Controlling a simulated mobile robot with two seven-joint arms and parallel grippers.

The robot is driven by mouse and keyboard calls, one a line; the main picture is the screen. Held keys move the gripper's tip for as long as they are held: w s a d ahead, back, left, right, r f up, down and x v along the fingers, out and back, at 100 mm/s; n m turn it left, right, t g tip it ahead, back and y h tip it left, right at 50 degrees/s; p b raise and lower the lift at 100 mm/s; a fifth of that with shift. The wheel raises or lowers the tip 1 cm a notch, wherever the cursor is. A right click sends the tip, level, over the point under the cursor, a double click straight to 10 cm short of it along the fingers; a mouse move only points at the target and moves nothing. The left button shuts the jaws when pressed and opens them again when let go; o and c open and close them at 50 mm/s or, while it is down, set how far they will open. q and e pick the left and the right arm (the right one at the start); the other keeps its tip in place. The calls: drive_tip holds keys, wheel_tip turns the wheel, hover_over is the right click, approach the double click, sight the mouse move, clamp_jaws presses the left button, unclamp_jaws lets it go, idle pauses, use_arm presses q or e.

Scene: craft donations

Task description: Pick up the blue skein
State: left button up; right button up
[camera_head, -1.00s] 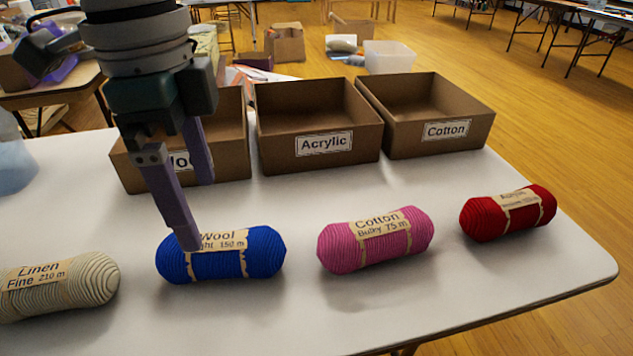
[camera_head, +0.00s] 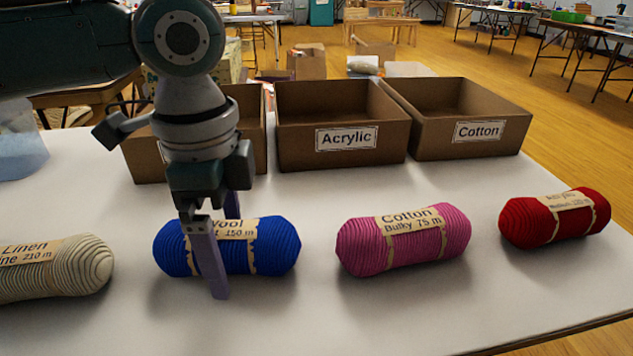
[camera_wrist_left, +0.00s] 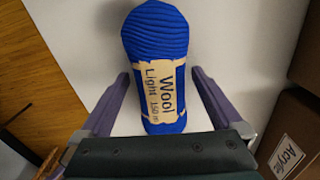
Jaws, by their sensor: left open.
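The blue skein (camera_head: 275,245) lies on the white table and has a tan label reading "Wool". My left gripper (camera_head: 226,250) is open and lowered over it, with one finger in front of the skein and the other behind it. In the left wrist view the blue skein (camera_wrist_left: 155,45) extends from between the two open fingers of the left gripper (camera_wrist_left: 160,85) toward the top, with a gap on each side. The front finger hides part of the label. My right gripper is not in view.
A pink skein (camera_head: 405,243) and a red skein (camera_head: 550,220) lie to the right, a cream skein (camera_head: 70,268) to the left. Behind stand open cardboard boxes: Acrylic (camera_head: 295,147), Cotton (camera_head: 435,142), and one (camera_head: 145,160) partly hidden by my arm.

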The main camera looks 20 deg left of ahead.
use_arm(q)
drive_tip(key=c, duration=1.3)
